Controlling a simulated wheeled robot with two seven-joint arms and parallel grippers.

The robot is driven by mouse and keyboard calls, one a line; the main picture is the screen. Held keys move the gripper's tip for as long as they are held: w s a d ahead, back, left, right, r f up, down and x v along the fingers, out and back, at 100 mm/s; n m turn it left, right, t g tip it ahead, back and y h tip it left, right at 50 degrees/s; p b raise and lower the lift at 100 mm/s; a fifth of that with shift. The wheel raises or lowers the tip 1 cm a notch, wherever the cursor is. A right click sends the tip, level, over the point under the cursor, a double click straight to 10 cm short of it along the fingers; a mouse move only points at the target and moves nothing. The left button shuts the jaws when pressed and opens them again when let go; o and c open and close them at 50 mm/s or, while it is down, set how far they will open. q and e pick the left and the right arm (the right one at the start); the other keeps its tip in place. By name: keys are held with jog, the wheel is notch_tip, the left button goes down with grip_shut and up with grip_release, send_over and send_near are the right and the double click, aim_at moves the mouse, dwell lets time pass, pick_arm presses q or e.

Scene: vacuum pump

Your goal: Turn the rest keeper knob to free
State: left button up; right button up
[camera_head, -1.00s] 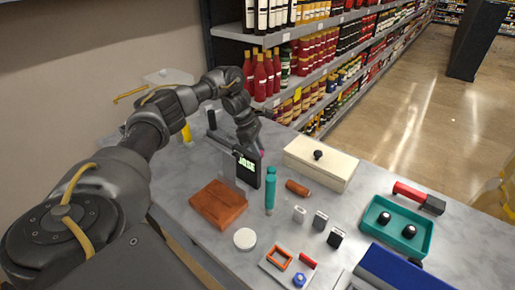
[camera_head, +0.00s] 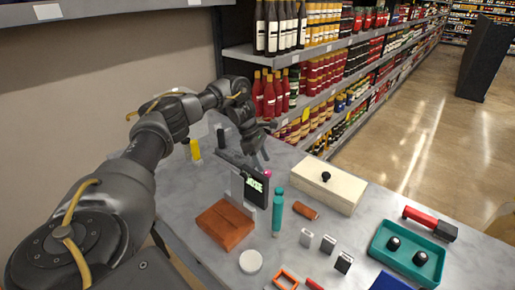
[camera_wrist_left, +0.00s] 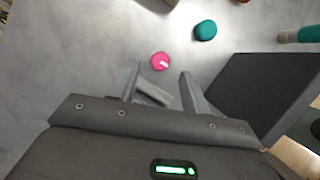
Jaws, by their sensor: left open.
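A small round pink knob (camera_head: 267,173) with a white mark shows just behind the black display panel. I take it to be the rest keeper knob, but no label is readable. In the left wrist view the pink knob (camera_wrist_left: 160,61) lies just beyond my fingertips, roughly centred between them. My left gripper (camera_head: 260,154) is open and empty, with a visible gap to the knob. Its two spread fingers (camera_wrist_left: 161,80) also show in the left wrist view. The black panel (camera_head: 257,187) shows green characters. My right gripper is not in view.
A brown block (camera_head: 225,225), a white lidded box (camera_head: 330,188), a teal tray (camera_head: 378,248) and a red-handled tool (camera_head: 425,220) lie on the grey table. Bottle shelves stand behind.

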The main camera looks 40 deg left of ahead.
pick_arm(q)
jog(key=p+v, duration=0.1)
jog(key=v, duration=0.5)
jog(key=shift+r, duration=0.4)
jog(key=shift+s+a+r, duration=0.1)
jog(key=shift+a, duration=0.05)
